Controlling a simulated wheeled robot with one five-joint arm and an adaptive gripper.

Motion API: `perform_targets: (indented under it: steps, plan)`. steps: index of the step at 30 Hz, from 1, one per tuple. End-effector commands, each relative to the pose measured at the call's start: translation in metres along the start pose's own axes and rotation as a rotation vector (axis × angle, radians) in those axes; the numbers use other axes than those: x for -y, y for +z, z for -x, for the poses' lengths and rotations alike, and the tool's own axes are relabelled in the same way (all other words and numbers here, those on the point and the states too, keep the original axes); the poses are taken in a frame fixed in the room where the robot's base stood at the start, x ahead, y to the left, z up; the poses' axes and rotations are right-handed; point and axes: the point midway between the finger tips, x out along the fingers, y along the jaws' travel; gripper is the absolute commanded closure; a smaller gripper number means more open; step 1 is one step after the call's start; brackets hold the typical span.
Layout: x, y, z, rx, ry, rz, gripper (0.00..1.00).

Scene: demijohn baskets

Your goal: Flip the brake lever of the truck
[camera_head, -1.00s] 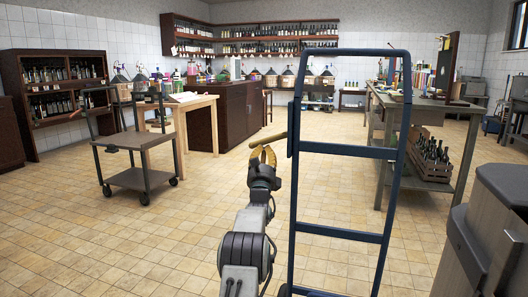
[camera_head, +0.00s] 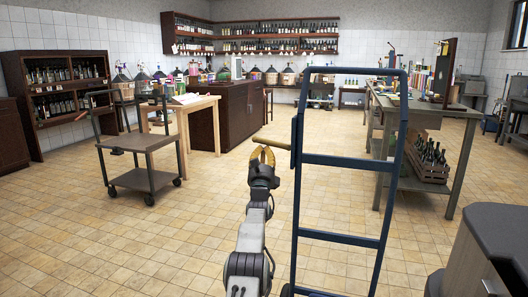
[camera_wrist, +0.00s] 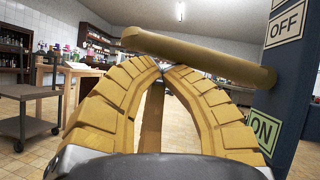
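The truck (camera_head: 345,159) is a tall dark blue tubular frame standing in front of me, right of centre. Its brake lever (camera_head: 270,142) is a tan rod on the left post, pointing left. In the wrist view the lever (camera_wrist: 195,55) crosses above my fingers, free end at upper left and slightly raised. The post (camera_wrist: 290,100) carries an OFF label above the lever and an ON label below. My gripper (camera_head: 263,153) has yellow fingers with tips drawn together just under the lever; it (camera_wrist: 163,66) holds nothing. I cannot tell whether the tips touch the rod.
A wheeled cart (camera_head: 140,160) and a wooden table (camera_head: 196,104) stand to the left. A grey workbench (camera_head: 420,108) with a bottle crate (camera_head: 428,166) below stands right. The tiled floor between is clear.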

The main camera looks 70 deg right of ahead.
Motion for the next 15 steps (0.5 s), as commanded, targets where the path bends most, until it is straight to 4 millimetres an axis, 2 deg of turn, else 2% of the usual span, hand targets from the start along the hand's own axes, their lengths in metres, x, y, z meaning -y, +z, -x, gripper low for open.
perform_targets:
  steps: [3, 15]
  plan:
    - [0.003, 0.010, -0.007, 0.001, 0.001, 0.000, 1.00]
    - [0.009, 0.023, -0.015, 0.000, 0.002, 0.000, 1.00]
